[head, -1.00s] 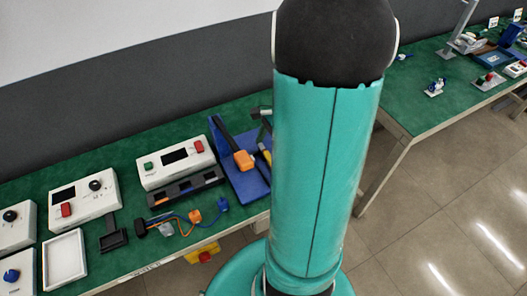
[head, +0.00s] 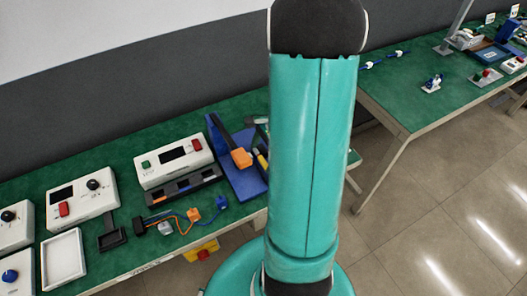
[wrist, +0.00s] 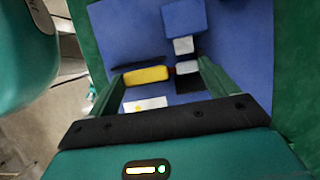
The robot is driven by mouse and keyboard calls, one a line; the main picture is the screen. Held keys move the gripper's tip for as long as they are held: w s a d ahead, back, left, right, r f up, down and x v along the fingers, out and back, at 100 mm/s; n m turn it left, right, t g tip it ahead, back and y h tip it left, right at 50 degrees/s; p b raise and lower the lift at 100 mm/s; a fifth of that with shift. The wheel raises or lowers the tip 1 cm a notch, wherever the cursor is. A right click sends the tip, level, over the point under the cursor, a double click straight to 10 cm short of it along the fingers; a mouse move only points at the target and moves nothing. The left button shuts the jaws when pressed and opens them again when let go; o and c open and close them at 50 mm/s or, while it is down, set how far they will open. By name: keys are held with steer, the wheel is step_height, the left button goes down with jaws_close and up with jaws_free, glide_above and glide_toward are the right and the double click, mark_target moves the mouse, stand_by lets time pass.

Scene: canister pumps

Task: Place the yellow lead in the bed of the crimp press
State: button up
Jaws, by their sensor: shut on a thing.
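The crimp press shows in the head view as a blue base (head: 246,182) with a blue upright, a dark lever and an orange block (head: 241,157). In the wrist view, its blue surface (wrist: 130,35) fills the background, with a blue block and pale and dark parts beside the right finger. The yellow lead (wrist: 147,75) lies crosswise between the green fingers of my gripper (wrist: 163,73), which is shut on it, over the press. A yellow piece (head: 262,160) shows beside my arm in the head view. My arm hides most of the gripper there.
Left of the press stand a white control box (head: 174,160) and a dark slotted tray (head: 184,187). Orange and blue connectors on wires (head: 178,219) lie in front. A white tray (head: 65,262) is farther left. Another green table (head: 400,95) stands at the right.

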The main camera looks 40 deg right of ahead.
steer(key=shift+f, duration=0.3)
steer(key=o, duration=0.9)
steer(key=a+v, duration=0.1)
steer(key=v, duration=1.2)
steer(key=s+a+r+n+t+h, duration=0.1)
steer(key=a+r+n, duration=0.3)
steer(key=a+n, duration=0.3)
steer(key=s+a+r+n+t+h, duration=0.1)
steer(key=a+r+n, duration=0.4)
steer(key=a, duration=0.5)
steer(key=s+a+r+n+t+h, duration=0.1)
steer(key=a+r+n+t+h, duration=0.1)
steer(key=a+r+n, duration=0.3)
steer(key=shift+s+a+r+n, duration=0.1)
steer(key=shift+a+n, duration=0.95)
steer(key=shift+a, duration=0.15)
steer(key=shift+s+a+r+n, duration=0.1)
steer(key=shift+a+n, duration=0.95)
steer(key=shift+a, duration=0.15)
